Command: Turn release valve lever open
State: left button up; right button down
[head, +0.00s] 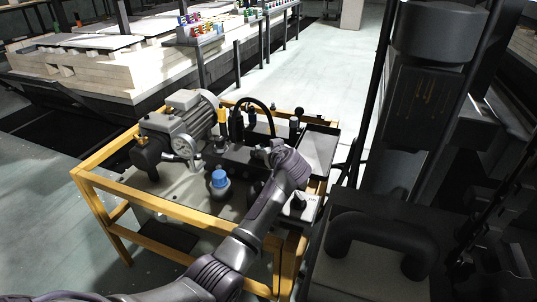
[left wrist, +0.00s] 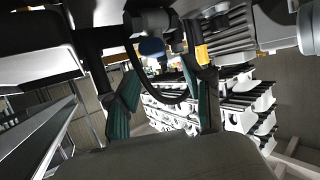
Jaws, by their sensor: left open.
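A pump unit with a grey finned motor (head: 190,115) sits in a yellow frame (head: 150,205). A small yellow upright part (head: 222,115) stands beside the motor; I cannot tell whether it is the release valve lever. My left arm reaches over the frame from below, and my left gripper (head: 264,150) is at the black fittings behind the blue cap, its fingers mostly hidden. In the left wrist view my left gripper (left wrist: 160,105) is open, its green-padded fingers apart. A black curved hose (left wrist: 165,99) shows between them; contact is unclear. My right gripper is not in view.
A blue-capped part (head: 219,178) stands near my forearm and also shows in the left wrist view (left wrist: 151,46). A black flat tray (head: 318,150) lies right of the fittings. Kiln cars with pale slabs (head: 85,70) stand behind. Floor (head: 330,60) beyond the frame is clear.

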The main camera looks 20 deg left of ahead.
pick_arm(q)
notch_tip(320, 180, up, 8)
dwell(0.4)
